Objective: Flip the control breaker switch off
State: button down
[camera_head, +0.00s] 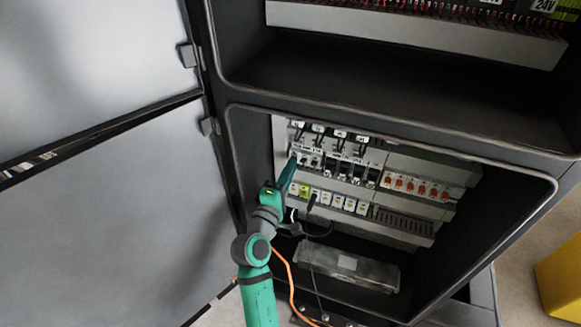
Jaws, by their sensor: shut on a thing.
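My green arm reaches into the open cabinet from below. My gripper (293,161) is at the left end of the upper breaker row (339,165). Its tip meets the leftmost breaker switch (300,154) and is shut on it. The gripper's fingers cover part of this switch, so its lever position is hidden. Several dark and white breakers continue to the right in the same row. Their labels are too small to read, so I cannot tell by name which is the control breaker.
A lower row (336,201) holds green and white terminals. Orange switches (416,187) sit to the right. A grey box (347,264) lies on the cabinet floor. The open door (110,215) stands left of my arm. Loose cables hang near the arm.

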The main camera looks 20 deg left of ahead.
jog(key=shift+w+a+f+t, duration=0.1)
jog(key=shift+f+t, duration=0.25)
jog(key=shift+t, duration=0.4)
jog(key=shift+w+a+f+t, duration=0.1)
jog(key=shift+f+t, duration=0.25)
jog(key=shift+t, duration=0.4)
jog(key=shift+w+d+f+t, duration=0.1)
jog(key=shift+d+f+t, duration=0.05)
jog(key=shift+t, duration=0.45)
jog(key=c, duration=1.9)
grip_release()
jog(key=shift+f, duration=0.1)
jog(key=v, duration=1)
jog(key=shift+s, duration=0.4)
jog(key=shift+w+f, duration=0.1)
